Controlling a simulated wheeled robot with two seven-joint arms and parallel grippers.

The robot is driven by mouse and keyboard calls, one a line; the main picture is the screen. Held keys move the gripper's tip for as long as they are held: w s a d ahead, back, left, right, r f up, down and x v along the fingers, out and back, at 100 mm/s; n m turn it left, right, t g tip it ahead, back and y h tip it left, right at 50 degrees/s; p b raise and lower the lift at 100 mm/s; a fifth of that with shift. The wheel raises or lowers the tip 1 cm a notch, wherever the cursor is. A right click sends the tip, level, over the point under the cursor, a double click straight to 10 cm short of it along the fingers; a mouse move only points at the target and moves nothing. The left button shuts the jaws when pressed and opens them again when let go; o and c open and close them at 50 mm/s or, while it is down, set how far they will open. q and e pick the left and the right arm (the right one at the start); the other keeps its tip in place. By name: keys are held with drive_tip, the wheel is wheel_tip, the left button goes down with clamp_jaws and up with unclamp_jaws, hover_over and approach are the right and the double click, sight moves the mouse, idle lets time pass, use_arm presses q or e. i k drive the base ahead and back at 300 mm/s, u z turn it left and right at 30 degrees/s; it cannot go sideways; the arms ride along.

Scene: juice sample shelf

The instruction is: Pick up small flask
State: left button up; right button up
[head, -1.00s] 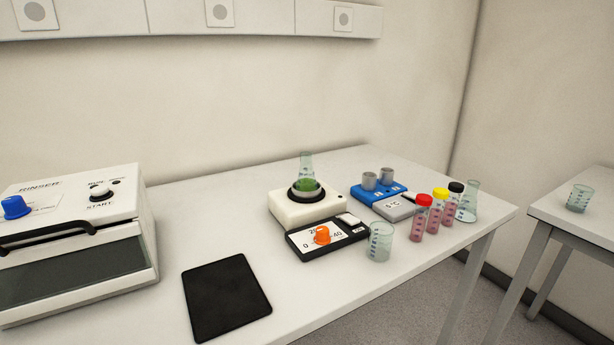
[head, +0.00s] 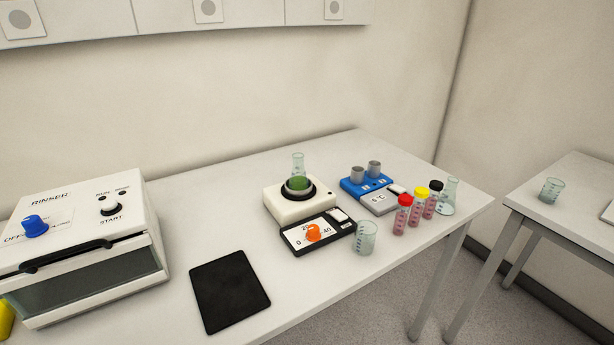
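A small clear flask (head: 298,163) with green liquid at its bottom stands upright in the round black ring of a white heater-like device (head: 288,212) on the table. Another clear conical flask (head: 449,195), seemingly empty, stands at the table's right end behind the capped bottles. I cannot tell for sure which one is the small flask. Neither of my grippers shows in the head view.
A dial unit (head: 317,231) with an orange knob, a beaker (head: 365,238), several capped bottles (head: 403,215) and a blue cooling block (head: 364,186) crowd the right side. A rinser (head: 85,240) stands left. A black mat (head: 229,290) lies bare in front. A second table (head: 585,200) holds another beaker (head: 551,190).

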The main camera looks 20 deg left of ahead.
sight(298, 179)
drive_tip(key=z, duration=2.5)
drive_tip(key=i, duration=2.3)
drive_tip(key=u, duration=3.5)
